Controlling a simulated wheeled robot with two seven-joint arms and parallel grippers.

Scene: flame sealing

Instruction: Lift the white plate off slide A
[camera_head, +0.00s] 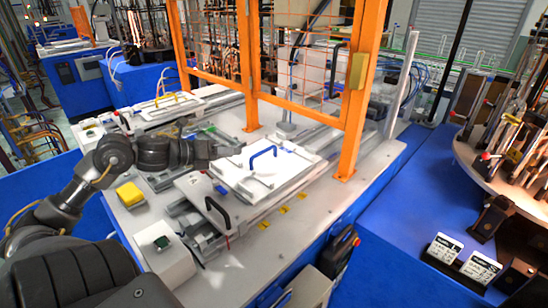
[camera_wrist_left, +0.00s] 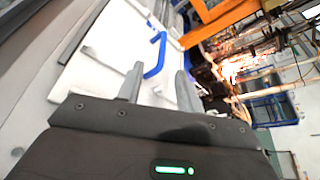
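The white plate (camera_head: 285,172) lies flat on a grey slide (camera_head: 190,188) at the middle of the workbench. A blue handle (camera_head: 263,153) stands up from the plate; it also shows in the left wrist view (camera_wrist_left: 157,55). The slide has a black handle at its near end; I cannot read a letter on it. My left gripper (camera_head: 216,150) reaches in from the left, beside the plate's left edge. In the left wrist view its two fingers (camera_wrist_left: 158,86) are apart with nothing between them, and the blue handle is beyond the fingertips. My right gripper is not in view.
An orange frame (camera_head: 357,90) with mesh stands behind and right of the plate. A second white plate with a yellow handle (camera_head: 166,98) lies at the back left. A yellow block (camera_head: 130,195) and a green-button box (camera_head: 165,255) stand at the bench's left side.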

